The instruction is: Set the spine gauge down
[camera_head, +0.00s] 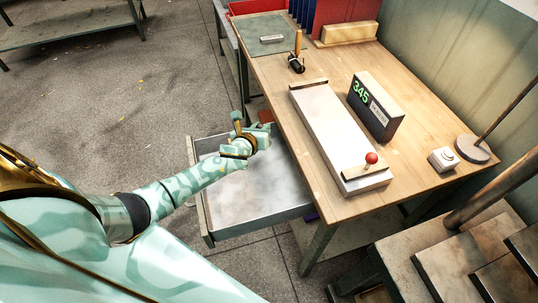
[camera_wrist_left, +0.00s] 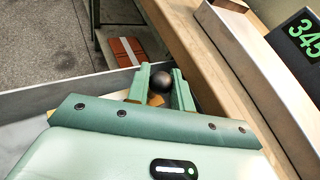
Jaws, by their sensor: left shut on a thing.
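My left gripper (camera_head: 262,137) is over the far end of the open grey metal drawer (camera_head: 250,190), close to the left edge of the workbench. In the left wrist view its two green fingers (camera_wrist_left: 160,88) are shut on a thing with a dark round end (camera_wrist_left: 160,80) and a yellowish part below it. I take this held thing to be the spine gauge. Most of it is hidden by the fingers, and in the head view the hand covers it. My right gripper is not in view.
On the wooden bench (camera_head: 275,77) are a long pale board (camera_head: 335,130) with a red-knobbed lever (camera_head: 371,158), a display reading 345 (camera_head: 377,105), and a dark tool with an orange handle (camera_head: 297,60). A green mat (camera_head: 250,30) carries a small metal block (camera_head: 272,39).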

